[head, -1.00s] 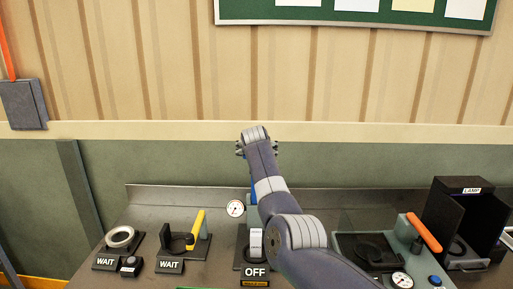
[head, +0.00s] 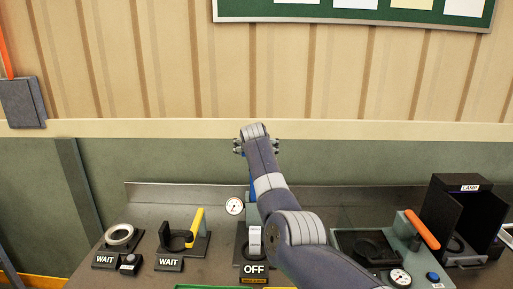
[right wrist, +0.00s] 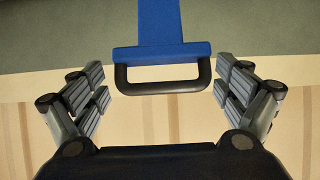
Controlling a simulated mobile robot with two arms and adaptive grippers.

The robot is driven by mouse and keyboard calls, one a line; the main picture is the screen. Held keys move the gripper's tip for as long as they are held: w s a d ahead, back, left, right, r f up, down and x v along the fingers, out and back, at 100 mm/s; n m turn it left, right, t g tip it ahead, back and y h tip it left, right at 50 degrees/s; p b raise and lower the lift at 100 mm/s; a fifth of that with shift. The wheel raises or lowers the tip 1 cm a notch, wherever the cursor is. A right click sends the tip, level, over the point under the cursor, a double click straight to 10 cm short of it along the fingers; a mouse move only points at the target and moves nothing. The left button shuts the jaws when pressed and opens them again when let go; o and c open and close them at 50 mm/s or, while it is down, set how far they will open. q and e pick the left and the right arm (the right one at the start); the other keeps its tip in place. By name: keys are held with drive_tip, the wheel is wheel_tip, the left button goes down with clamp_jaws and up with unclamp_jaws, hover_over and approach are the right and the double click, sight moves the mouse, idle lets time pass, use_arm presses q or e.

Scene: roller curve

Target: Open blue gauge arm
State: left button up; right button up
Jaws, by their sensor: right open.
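The blue gauge arm (right wrist: 160,25) is a flat blue bar with a black U-shaped handle (right wrist: 162,86) across its end, large in the right wrist view. In the head view only a sliver of the blue arm (head: 253,188) shows, because my right arm covers most of it. My right gripper (right wrist: 160,84) is open, with one finger on each side of the handle and a gap on both sides. In the head view my right gripper (head: 256,146) is high above the bench, mostly hidden by its own wrist. My left gripper is not in view.
A round dial (head: 234,206) and an OFF sign (head: 254,269) sit by the middle station. Two WAIT stations, one with a yellow lever (head: 196,227), stand left. A fixture with an orange handle (head: 422,230) and a black LAMP box (head: 462,215) stand right.

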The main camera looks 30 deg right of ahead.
drive_tip(key=v, duration=1.1)
drive_tip(key=shift+s+r, duration=0.15)
drive_tip(key=shift+s, duration=0.2)
